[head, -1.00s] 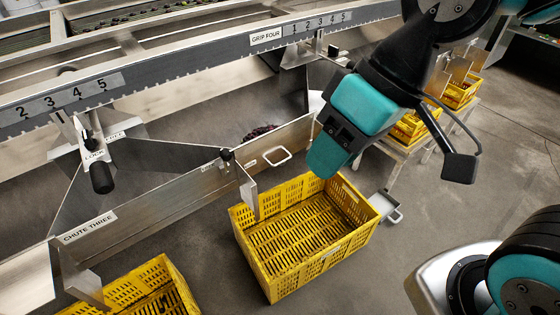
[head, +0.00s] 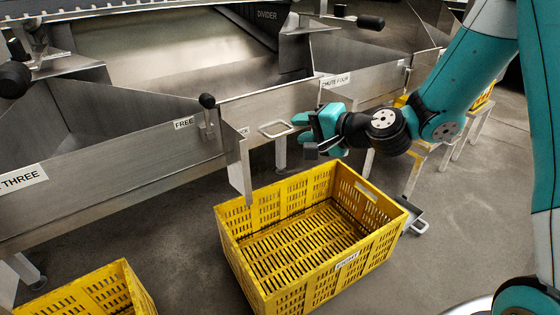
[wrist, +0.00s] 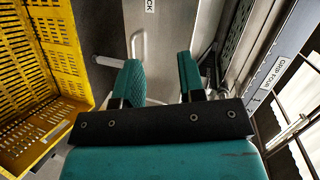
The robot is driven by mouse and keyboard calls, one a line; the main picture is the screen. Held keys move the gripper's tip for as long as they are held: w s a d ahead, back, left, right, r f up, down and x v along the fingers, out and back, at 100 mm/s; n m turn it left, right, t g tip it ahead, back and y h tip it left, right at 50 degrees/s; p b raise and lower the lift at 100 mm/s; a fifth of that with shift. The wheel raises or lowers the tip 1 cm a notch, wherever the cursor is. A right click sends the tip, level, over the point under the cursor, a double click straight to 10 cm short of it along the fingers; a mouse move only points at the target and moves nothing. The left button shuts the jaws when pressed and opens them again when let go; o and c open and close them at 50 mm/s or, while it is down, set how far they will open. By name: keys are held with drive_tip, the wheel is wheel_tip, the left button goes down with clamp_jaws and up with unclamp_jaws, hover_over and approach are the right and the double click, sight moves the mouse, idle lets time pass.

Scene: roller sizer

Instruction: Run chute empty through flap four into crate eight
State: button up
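The yellow crate (head: 347,262), with a small label on its near side that seems to read EIGHT, stands on the floor below the chute lip; its visible inside is empty. My gripper (head: 300,130) is just right of the loop handle, above the crate. In the wrist view the fingers (wrist: 160,80) are apart with nothing between their tips. The chute's inside behind the wall is hidden.
A black-knobbed lever (head: 207,102) stands beside a FREE label. Another yellow crate (head: 90,292) is at lower left, under CHUTE THREE (head: 22,180). Open floor lies at the right.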

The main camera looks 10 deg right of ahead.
sight(281, 135)
drive_tip(key=w+d+f+m+t+h+b, duration=0.2)
drive_tip(key=w+d+f+m+t+b, duration=0.25)
drive_tip(key=f, duration=0.45)
drive_tip(key=shift+g+h, duration=0.3)
drive_tip(key=shift+g, duration=0.55)
drive_tip(key=shift+d+b+x, duration=0.15)
drive_tip(key=shift+b+x, duration=0.2)
drive_tip(key=shift+x, duration=3.55)
drive_tip(key=shift+d+b+x, duration=0.15)
drive_tip(key=shift+b+x, duration=0.2)
drive_tip(key=shift+x, duration=3.6)
drive_tip(key=shift+w+r, duration=0.1)
drive_tip(key=shift+w, duration=0.05)
clamp_jaws()
